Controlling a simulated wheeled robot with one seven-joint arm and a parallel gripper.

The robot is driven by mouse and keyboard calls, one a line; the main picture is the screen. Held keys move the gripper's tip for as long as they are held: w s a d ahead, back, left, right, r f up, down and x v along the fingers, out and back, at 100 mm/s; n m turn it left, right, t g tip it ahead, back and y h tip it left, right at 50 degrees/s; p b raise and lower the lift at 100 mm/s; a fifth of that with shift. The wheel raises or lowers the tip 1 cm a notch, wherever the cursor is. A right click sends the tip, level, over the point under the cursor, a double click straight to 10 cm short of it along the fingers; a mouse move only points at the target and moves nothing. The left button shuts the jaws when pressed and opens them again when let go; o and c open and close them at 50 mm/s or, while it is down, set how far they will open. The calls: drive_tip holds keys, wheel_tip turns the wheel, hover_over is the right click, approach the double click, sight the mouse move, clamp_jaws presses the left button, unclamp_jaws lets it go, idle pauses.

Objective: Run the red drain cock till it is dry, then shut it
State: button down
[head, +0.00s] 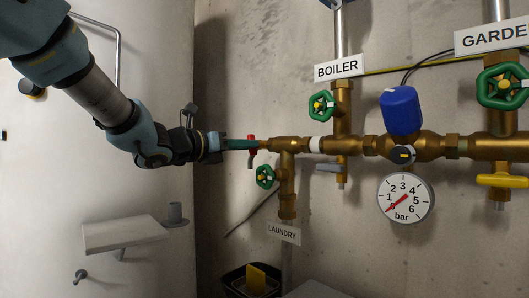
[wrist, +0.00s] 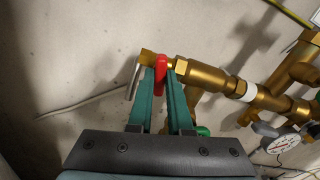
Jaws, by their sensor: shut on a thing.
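The red drain cock handle (head: 252,139) sits at the left end of the brass pipe. In the wrist view the red handle (wrist: 160,68) lies between my green fingertips. My gripper (head: 245,145) reaches it from the left and is shut on it; the fingertips also show in the wrist view (wrist: 161,80). A brass end piece (wrist: 147,56) with a thin grey tube (wrist: 134,80) pointing down is beside the handle. I can make out no water at the tube, but it is small and partly behind a finger.
The pressure gauge (head: 405,198) has its red needle at the low end. Green handwheels (head: 322,106) and the LAUNDRY branch valve (head: 265,177) are close by. A dark bucket (head: 233,280) with a yellow item stands below. A grey shelf (head: 123,233) is at lower left.

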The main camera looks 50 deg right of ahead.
drive_tip(key=shift+f+m+b, duration=0.2)
drive_tip(key=shift+m+b, duration=0.3)
drive_tip(key=shift+b, duration=0.4)
drive_tip(key=shift+r, duration=0.15)
drive_tip(key=shift+m+b, duration=0.3)
drive_tip(key=shift+b, duration=0.45)
drive_tip(key=shift+m+b, duration=0.5)
drive_tip(key=shift+b, duration=0.65)
drive_tip(key=c, duration=0.7)
unclamp_jaws()
drive_tip(key=shift+w+a+b, duration=0.2)
drive_tip(key=shift+a+b, duration=1.05)
drive_tip(key=shift+a, duration=2.3)
